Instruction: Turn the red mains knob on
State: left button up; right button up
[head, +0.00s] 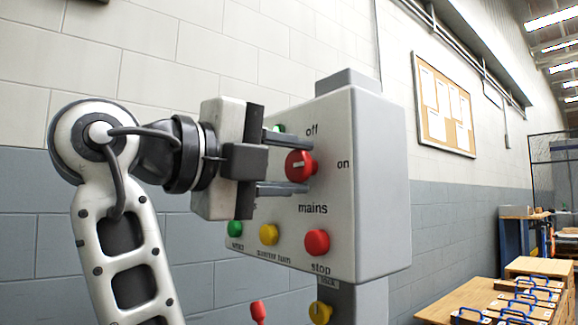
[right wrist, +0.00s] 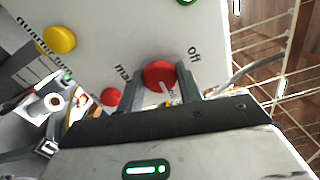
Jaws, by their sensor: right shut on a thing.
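The red mains knob (head: 300,166) is on the front of a light grey control box (head: 380,190), with "off" above it, "on" to its right and "mains" below. Its white mark lies roughly level in the head view. In the right wrist view the knob (right wrist: 159,75) shows between the fingers, its mark pointing down towards the partly hidden "on" side. My right gripper (head: 307,164) comes in from the left and is shut on the knob, one finger above and one below. My left gripper is not in view.
A green button (head: 235,229), a yellow button (head: 268,234) and a red stop button (head: 317,242) sit below the knob. A yellow knob (head: 320,312) is on the post beneath. A wooden table (head: 462,297) with blue-handled items stands at lower right.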

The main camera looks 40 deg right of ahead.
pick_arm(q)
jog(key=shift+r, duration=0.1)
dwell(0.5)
pick_arm(e)
jog(key=o, duration=1)
jog(key=shift+a, duration=0.1)
